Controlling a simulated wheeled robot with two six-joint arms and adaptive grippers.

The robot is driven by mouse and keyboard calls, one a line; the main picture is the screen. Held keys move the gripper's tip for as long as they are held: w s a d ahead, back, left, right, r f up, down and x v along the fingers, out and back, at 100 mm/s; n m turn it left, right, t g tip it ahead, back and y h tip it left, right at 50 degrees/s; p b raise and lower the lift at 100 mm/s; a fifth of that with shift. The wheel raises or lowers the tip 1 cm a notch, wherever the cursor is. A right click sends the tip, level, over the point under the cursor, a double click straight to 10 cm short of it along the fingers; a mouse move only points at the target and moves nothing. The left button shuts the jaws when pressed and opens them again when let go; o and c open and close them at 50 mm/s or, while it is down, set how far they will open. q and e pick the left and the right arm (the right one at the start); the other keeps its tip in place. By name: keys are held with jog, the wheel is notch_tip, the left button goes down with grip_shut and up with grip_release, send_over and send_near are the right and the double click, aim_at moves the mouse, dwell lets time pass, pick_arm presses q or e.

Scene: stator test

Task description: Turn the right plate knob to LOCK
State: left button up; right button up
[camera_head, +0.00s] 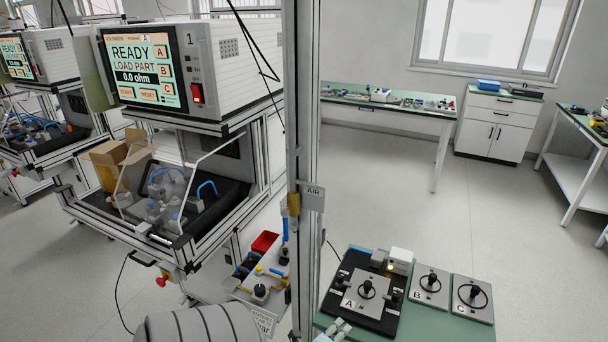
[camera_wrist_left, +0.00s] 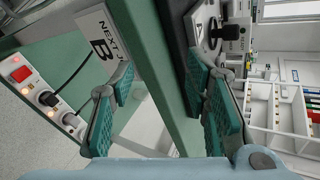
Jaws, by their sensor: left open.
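A black fixture (camera_head: 375,324) on the green bench top holds a grey plate marked A (camera_head: 366,293) with a round black knob (camera_head: 367,288). Small dark knobs or clamps with pale labels sit at the left and right sides of the fixture; the right one (camera_head: 393,295) is too small to read its setting. In the left wrist view, part of a grey plate with a black knob (camera_wrist_left: 214,33) shows at the top, beyond the right finger. My left gripper (camera_wrist_left: 160,75) is open, its green pads wide apart with nothing held between them. My right gripper is not in view.
A metal post (camera_head: 300,150) with an AIR tag stands left of the bench. A tester (camera_head: 185,65) reads READY, LOAD PART. A NEST B card (camera_wrist_left: 100,45) is near the left finger.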

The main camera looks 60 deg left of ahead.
pick_arm(q)
jog(key=s+d+f+n+g+h, duration=0.1)
jog(key=s+d+f+n+g, duration=0.1)
jog(key=s+f+n, duration=0.2)
jog(key=s+d+f+n+g+h+b, duration=0.1)
jog(key=s+d+f+n+g, duration=0.2)
jog(key=s+f, duration=0.5)
notch_tip(320, 180, down, 3)
jog(key=shift+s+d+f+n, duration=0.15)
jog(key=shift+s+d+n, duration=0.1)
jog(key=shift+n, duration=0.15)
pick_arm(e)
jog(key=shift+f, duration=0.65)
